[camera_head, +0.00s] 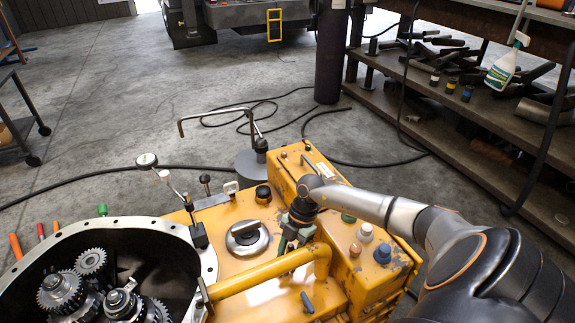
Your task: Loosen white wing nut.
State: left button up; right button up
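A small white piece (231,188) that looks like the white wing nut stands upright near the back edge of the yellow transmission housing (215,215). It is small in the picture, so its exact shape is hard to tell. My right arm comes in from the right, and its gripper (291,238) points down over the housing, close to the yellow pipe. It is to the right of the white piece and apart from it. Its fingertips are small and dark, and I cannot tell whether they are open or shut. My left gripper is not in view.
A silver round cap (247,238) and a yellow pipe (265,273) stand out from the housing. Levers (177,190) rise at its left, beside the open gear case (110,222). Blue, white and green knobs are on the right block. A shelf (465,115) stands behind right.

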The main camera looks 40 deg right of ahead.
grip_shut()
jog(key=shift+w+n, duration=0.1)
jog(key=shift+n, duration=0.3)
jog(key=shift+w+n+g, duration=0.1)
jog(key=shift+n+g, duration=0.4)
jog(key=shift+n, duration=0.5)
jog(key=n+g, duration=0.1)
jog(key=n, duration=0.2)
jog(key=shift+n+h, duration=0.3)
jog(key=shift+h, duration=0.1)
jog(key=n, duration=0.1)
jog(key=n+g+h, duration=0.1)
jog(key=n, duration=0.1)
jog(key=shift+w+a+n, duration=0.1)
jog(key=shift+a+n, duration=0.05)
jog(key=shift+n, duration=0.15)
jog(key=shift+n+g+h, duration=0.5)
jog(key=shift+n, duration=1.3)
